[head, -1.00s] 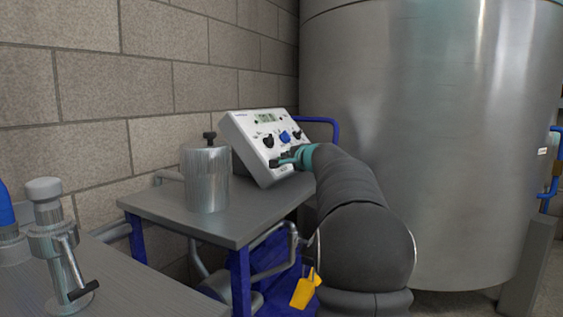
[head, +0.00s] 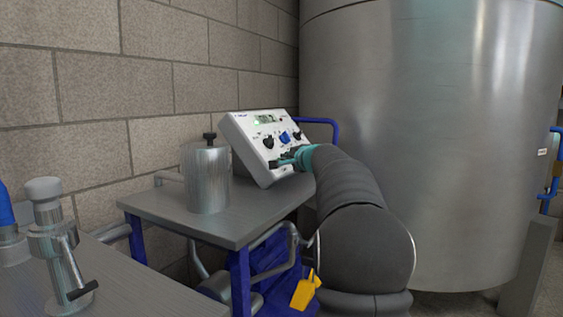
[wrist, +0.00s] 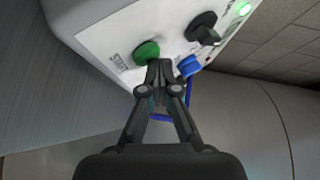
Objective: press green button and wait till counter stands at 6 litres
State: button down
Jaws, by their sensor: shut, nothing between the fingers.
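The white control box (head: 243,137) stands tilted on the trolley in the head view. Its small display (head: 265,119) shows digits too small to read. A green lamp (head: 257,123) on it is lit; the lamp also glows in the wrist view (wrist: 240,9). The green button (wrist: 146,51) sits beside the word START in the wrist view. My gripper (wrist: 160,66) is shut and empty, its tips at the button's lower right edge. I cannot tell whether the button is pushed in. In the head view my gripper (head: 276,163) is at the box's lower front and hides the button.
Black knobs (wrist: 203,27) and a blue knob (wrist: 188,66) are close to my fingers. A steel canister (head: 207,178) stands left of the box on the trolley top (head: 235,225). A large steel tank (head: 430,140) is at right, a brick wall behind.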

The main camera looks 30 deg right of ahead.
jog(key=shift+s+d+r, duration=0.3)
jog(key=shift+s+r, duration=0.15)
jog(key=shift+r, duration=0.1)
jog(key=s+d+r, duration=0.1)
jog(key=s+d+r+p, duration=0.1)
jog(key=s+r, duration=0.1)
jog(key=shift+s+r, duration=0.1)
dwell(0.5)
jog(key=shift+a, duration=0.15)
dwell(0.6)
